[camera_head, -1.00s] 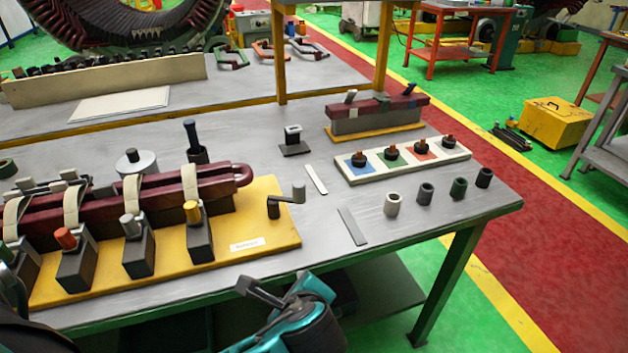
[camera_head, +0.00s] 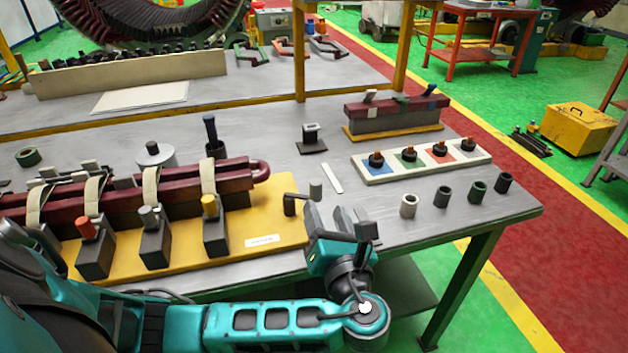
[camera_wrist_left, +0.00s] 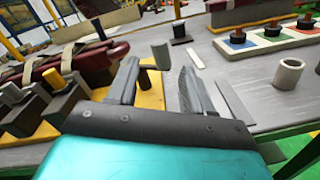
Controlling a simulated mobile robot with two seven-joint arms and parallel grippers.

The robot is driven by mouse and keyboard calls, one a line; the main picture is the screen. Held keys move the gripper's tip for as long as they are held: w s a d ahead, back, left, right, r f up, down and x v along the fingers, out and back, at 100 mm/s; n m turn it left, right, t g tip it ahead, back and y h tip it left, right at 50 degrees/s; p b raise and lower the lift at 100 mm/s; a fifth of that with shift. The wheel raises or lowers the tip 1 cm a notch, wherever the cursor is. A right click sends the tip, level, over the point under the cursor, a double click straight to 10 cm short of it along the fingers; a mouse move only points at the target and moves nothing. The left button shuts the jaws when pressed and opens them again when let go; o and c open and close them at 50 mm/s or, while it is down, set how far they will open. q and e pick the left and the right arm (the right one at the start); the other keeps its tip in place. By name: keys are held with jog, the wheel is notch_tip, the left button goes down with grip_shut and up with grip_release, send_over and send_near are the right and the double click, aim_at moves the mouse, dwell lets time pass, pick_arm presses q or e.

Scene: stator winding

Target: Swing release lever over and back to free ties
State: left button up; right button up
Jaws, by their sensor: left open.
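The release lever (camera_head: 290,204) is a dark crank at the right end of the yellow base plate (camera_head: 180,240). Its arm points right and ends in an upright grey knob (camera_head: 315,188). My left gripper (camera_head: 328,213) is open at the plate's right edge, just in front of the lever. In the left wrist view the knob (camera_wrist_left: 160,55) shows between the two spread fingers (camera_wrist_left: 159,66), beyond their tips. I see no contact. Pale ties (camera_head: 208,180) wrap the dark red coil bars (camera_head: 232,188). My right gripper is not in view.
Clamp blocks with red, grey and yellow (camera_head: 209,206) knobs stand along the plate's front. A white tray (camera_head: 482,158) with colored squares and several loose sleeves (camera_head: 409,206) lie to the right. A thin strip (camera_head: 332,178) lies near the lever.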

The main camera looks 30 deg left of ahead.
aim_at(313, 181)
pick_arm(q)
jog(key=x, duration=1)
jog(key=shift+w+a+b, duration=0.15)
jog(key=shift+w+b, duration=0.05)
jog(key=shift+b, duration=0.1)
grip_shut()
